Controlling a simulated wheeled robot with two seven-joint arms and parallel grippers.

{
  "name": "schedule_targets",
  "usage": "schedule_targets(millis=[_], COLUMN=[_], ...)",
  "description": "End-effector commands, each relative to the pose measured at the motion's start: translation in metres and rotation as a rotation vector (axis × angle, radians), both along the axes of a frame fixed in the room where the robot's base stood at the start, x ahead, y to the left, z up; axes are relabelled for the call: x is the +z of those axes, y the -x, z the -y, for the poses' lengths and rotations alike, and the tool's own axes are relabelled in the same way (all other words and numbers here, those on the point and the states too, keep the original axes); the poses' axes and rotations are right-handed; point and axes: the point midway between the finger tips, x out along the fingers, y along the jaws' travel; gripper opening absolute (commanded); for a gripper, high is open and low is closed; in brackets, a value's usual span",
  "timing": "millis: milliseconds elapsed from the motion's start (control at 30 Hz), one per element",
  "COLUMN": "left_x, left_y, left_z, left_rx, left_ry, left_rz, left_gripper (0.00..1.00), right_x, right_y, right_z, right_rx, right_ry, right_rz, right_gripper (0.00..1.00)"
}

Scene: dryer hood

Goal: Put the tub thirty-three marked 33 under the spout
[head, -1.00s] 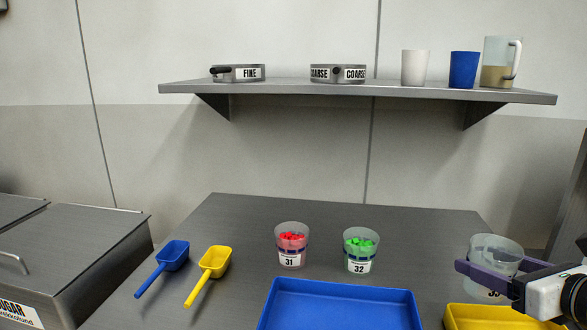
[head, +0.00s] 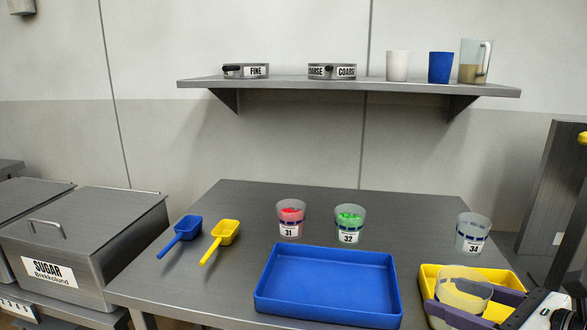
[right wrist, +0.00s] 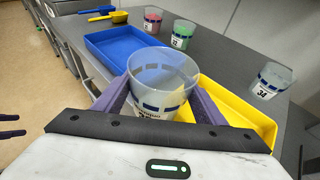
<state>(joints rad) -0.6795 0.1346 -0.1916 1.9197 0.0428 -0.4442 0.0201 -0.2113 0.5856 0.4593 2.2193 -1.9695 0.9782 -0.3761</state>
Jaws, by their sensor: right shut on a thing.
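A clear tub (head: 462,294) with blue marks is between the fingers of my right gripper (head: 468,303), which is shut on it. It is upright over or in front of the yellow tray; its label is mostly hidden in the head view. In the right wrist view the tub (right wrist: 163,78) shows its open top, and its label is only partly seen, so I cannot read the number surely. Another clear tub marked 34 (head: 473,233) stands on the table behind the yellow tray. The spout is not in view.
On the table (head: 215,290) are a blue tray (head: 328,285), a yellow tray (head: 505,276), tubs 31 (head: 291,219) and 32 (head: 349,224), and blue (head: 181,236) and yellow (head: 221,240) scoops. A shelf (head: 350,86) holds sieves and cups. A grey upright (head: 548,190) stands at right.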

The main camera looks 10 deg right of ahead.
Motion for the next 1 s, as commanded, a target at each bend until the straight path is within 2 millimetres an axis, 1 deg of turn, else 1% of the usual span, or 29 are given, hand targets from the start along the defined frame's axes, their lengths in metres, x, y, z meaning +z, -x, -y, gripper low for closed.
schedule_targets(millis=[33,67,200,300,400,500,567,867,1000], left_x=[0.0,0.0,0.0,-0.001,-0.001,-0.002,-0.002,-0.002,-0.002], left_y=[0.0,0.0,0.001,0.001,0.003,0.004,0.005,0.005,0.005], left_z=[0.0,0.0,0.0,0.0,0.0,0.0,0.0,0.001,0.001], left_rx=[0.0,0.0,0.0,0.0,0.0,-0.001,-0.001,-0.002,-0.002], left_ry=[0.0,0.0,0.0,-0.001,0.0,0.0,0.0,0.001,0.001], left_rz=[0.0,-0.001,-0.001,-0.003,-0.006,-0.008,-0.008,-0.009,-0.009], left_gripper=[0.68,0.68,0.68,0.68,0.68,0.68,0.68,0.68,0.68], right_x=[-0.007,-0.009,-0.021,-0.024,-0.025,-0.024,-0.024,-0.026,-0.024], right_y=[0.007,0.011,0.038,0.057,0.071,0.077,0.079,0.08,0.079], right_z=[-0.016,-0.025,-0.072,-0.101,-0.118,-0.126,-0.128,-0.127,-0.127], right_rx=[0.062,0.098,0.295,0.417,0.493,0.528,0.535,0.539,0.534], right_ry=[-0.003,-0.004,-0.002,0.0,0.001,-0.002,-0.003,0.006,-0.002], right_rz=[-0.005,-0.004,-0.004,-0.002,-0.001,0.003,0.005,-0.004,0.003], right_gripper=[0.43,0.43,0.43,0.43,0.43,0.43,0.43,0.43,0.43])
